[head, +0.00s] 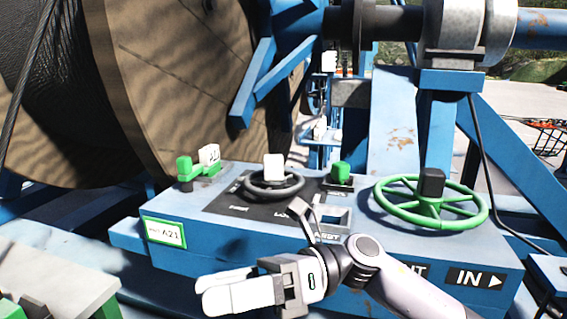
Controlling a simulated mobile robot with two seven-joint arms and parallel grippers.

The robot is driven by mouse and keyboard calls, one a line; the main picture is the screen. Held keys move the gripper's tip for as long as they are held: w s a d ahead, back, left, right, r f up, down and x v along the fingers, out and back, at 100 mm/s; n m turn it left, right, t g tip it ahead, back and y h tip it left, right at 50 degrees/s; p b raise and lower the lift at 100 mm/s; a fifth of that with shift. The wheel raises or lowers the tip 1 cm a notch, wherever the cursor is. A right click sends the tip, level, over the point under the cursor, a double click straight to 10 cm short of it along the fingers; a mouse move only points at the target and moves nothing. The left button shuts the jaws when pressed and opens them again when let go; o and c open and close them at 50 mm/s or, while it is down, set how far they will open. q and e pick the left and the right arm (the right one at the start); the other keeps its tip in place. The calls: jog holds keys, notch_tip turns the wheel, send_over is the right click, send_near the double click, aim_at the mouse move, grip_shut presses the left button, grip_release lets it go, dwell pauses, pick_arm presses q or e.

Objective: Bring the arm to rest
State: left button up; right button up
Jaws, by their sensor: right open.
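My right arm comes in from the lower right, and my right gripper (206,293) points left with its white fingers. It is open and nothing shows between its fingers. It is in front of the near face of a blue control console (230,259), below the console's top. I cannot tell from this view whether it touches the console. My left gripper is not in view.
The console top bears a green handwheel (428,212), a dark ring with a white knob (274,167), a green knob (340,172) and a green-and-white lever (184,168). Behind stands a large cable reel (180,80). A grey block (60,277) is at lower left.

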jog(key=w+d+f+n+t+h, duration=0.2)
jog(key=d+f+n+t, duration=0.3)
jog(key=n+t, duration=0.5)
jog(key=w+d+f+n+t+h+p, duration=0.1)
jog(key=w+d+f+n+t+h, duration=0.2)
jog(key=f+n+t, duration=0.7)
jog(key=w+d+f+n+t+h, duration=0.15)
jog(key=d+n+t, duration=0.4)
jog(key=n, duration=0.95)
jog(key=s+d+f+m+g+h, duration=0.4)
jog(key=s+d+f+m, duration=0.2)
jog(key=f, duration=0.4)
jog(key=s+d+f+m+g+h+p, duration=0.1)
jog(key=s+d+f+m+g+h, duration=0.2)
jog(key=s+f, duration=0.6)
jog(key=d+f+m+h, duration=0.1)
jog(key=d+m+h, duration=0.1)
jog(key=d+m, duration=0.1)
jog(key=shift+s+d+f+g, duration=0.35)
jog(key=shift+d, duration=0.5)
